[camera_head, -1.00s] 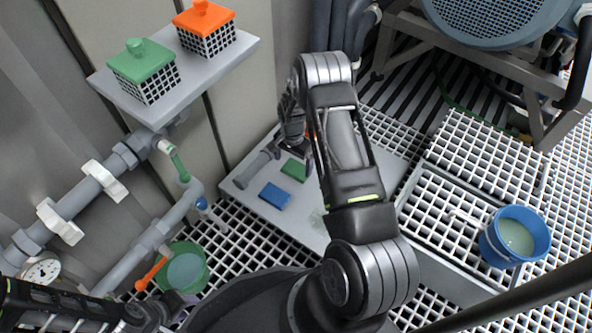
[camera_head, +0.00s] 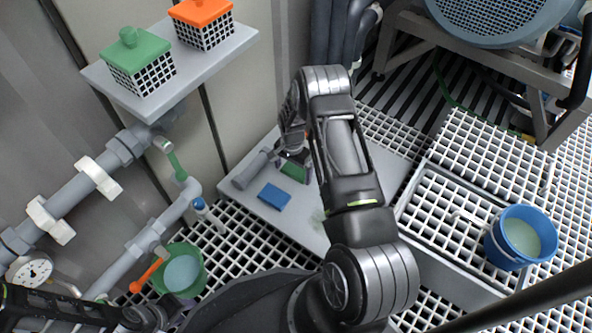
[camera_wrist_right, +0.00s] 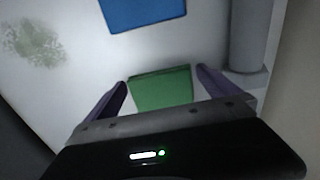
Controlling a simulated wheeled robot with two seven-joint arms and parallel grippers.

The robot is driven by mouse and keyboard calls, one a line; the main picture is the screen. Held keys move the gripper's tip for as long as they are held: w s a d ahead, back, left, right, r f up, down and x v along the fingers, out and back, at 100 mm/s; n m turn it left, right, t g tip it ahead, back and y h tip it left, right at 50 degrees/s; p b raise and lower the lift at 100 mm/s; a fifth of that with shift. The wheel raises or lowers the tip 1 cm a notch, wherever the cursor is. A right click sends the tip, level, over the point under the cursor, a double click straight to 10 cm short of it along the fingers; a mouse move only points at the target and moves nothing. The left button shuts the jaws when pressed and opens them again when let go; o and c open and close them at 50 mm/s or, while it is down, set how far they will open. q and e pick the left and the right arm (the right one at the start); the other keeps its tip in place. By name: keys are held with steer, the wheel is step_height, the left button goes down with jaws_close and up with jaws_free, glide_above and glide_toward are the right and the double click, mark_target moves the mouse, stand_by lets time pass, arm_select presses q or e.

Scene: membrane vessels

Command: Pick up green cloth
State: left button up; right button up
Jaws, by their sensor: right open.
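The green cloth (camera_head: 294,171) is a flat rectangle on the pale grey platform, partly covered by my right gripper (camera_head: 294,153) in the head view. In the right wrist view the green cloth (camera_wrist_right: 162,90) lies between the two spread fingers of my right gripper (camera_wrist_right: 162,80). The gripper is open and empty, above or around the cloth; I cannot tell whether the fingers touch it. My left arm shows only at the lower left of the head view, and its gripper is outside the picture.
A blue cloth (camera_head: 274,197) lies close by on the platform (camera_head: 300,226). A blue bucket (camera_head: 519,238) and a green bucket (camera_head: 180,270) stand on the grating.

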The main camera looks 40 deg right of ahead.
mark_target(293, 172)
steer(key=c, duration=1.1)
step_height(293, 172, up, 10)
steer(key=p, duration=0.4)
